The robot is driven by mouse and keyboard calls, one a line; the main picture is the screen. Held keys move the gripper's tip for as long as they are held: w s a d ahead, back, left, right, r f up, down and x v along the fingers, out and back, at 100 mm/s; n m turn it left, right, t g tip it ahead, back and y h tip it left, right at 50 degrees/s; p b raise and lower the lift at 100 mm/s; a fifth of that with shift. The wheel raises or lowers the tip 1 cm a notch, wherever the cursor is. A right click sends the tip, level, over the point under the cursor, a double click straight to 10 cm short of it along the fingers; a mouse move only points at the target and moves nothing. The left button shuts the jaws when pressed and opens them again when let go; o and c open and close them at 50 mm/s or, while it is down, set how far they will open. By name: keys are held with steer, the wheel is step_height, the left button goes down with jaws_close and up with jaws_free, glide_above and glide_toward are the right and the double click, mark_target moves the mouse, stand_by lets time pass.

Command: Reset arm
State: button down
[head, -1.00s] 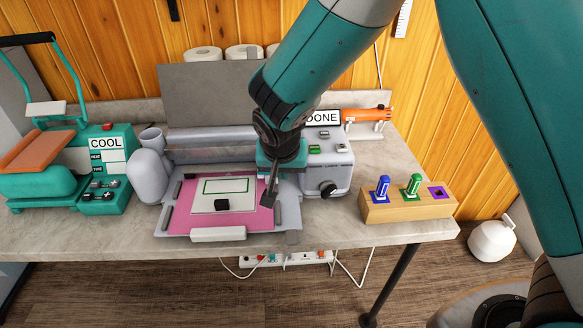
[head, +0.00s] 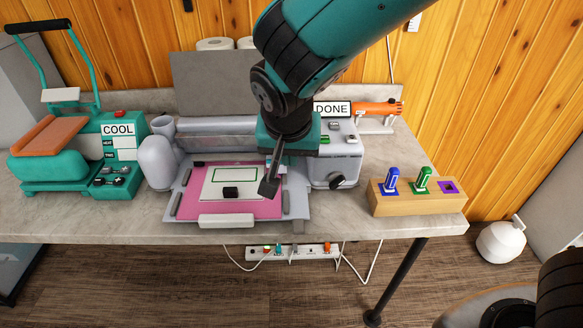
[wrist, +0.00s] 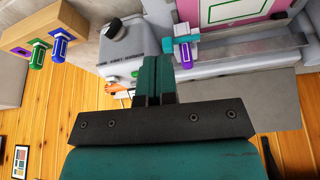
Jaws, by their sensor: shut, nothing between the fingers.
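My gripper (head: 268,187) is shut and empty. In the head view it hangs pointing down in front of the right side of the cutting machine (head: 295,205), over the right edge of the pink mat (head: 262,208). The mat carries a white sheet with a green rectangle outline and a small black block (head: 230,192). In the wrist view the closed fingers (wrist: 156,72) point toward the machine. A purple tool (wrist: 186,57) sits in a teal-and-white holder there, apart from the fingers. The arm hides part of the machine in the head view.
A wooden block (head: 410,206) at right holds a blue tool (head: 392,180) and a green tool (head: 423,180); its purple slot (head: 448,187) is empty. A teal heat press (head: 50,165) marked COOL stands left.

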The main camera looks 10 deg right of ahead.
steer(key=shift+v, duration=1)
steer(key=shift+s, duration=0.1)
steer(key=s+d+r+n+g+y, duration=0.1)
steer(key=s+d+r+n, duration=0.1)
steer(key=s, duration=0.4)
steer(key=s+d+r+n+g+y, duration=0.1)
steer(key=s+d+r+n+y, duration=0.1)
steer(key=s+n, duration=0.2)
steer(key=s+d+r+n+g+y, duration=0.2)
steer(key=s+d+n, duration=0.1)
steer(key=s, duration=0.5)
steer(key=shift+s+r+n, duration=0.2)
steer(key=shift+r+n, duration=0.1)
steer(key=shift+n, duration=0.3)
